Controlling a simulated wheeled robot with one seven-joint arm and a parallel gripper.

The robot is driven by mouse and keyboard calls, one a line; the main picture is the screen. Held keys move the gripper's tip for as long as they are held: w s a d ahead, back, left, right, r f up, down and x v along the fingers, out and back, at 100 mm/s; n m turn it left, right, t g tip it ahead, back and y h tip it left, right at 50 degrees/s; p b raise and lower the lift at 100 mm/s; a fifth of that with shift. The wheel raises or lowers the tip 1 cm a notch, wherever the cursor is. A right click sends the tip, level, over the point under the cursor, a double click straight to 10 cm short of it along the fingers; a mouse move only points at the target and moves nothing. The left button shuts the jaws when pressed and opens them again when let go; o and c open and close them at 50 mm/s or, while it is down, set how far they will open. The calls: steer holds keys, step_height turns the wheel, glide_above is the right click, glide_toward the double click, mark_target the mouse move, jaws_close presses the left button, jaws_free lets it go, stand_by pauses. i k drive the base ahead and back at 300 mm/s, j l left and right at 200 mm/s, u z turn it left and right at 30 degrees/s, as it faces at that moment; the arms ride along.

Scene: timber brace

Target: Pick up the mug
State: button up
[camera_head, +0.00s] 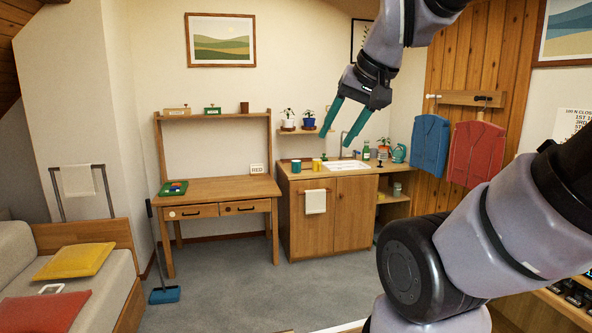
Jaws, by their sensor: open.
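A small teal cup (296,166), which looks like a mug, stands upright on the left part of the wooden sink counter (282,172). A yellow cup (316,164) stands to its right. They are too small here to make out handles. My gripper (340,138) has two teal fingers, spread apart with nothing between them. It hangs in the air, pointing down and left, and appears up and to the right of both cups. Its distance from the counter is hard to judge.
The white sink (347,165) lies right of the cups, with bottles and a teal jug (399,153) beyond. A wooden desk (221,189) stands left of the counter. A broom (164,294) stands by the desk. The grey carpet (235,285) in front is mostly clear.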

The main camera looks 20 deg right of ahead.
mark_target(296, 164)
steer(key=i+l+z, duration=0.25)
steer(key=i+j, duration=0.1)
steer(key=i, duration=3.45)
steer(key=i+l+u, duration=0.15)
steer(key=i, duration=0.5)
steer(key=k+j, duration=0.1)
steer(key=j, duration=0.1)
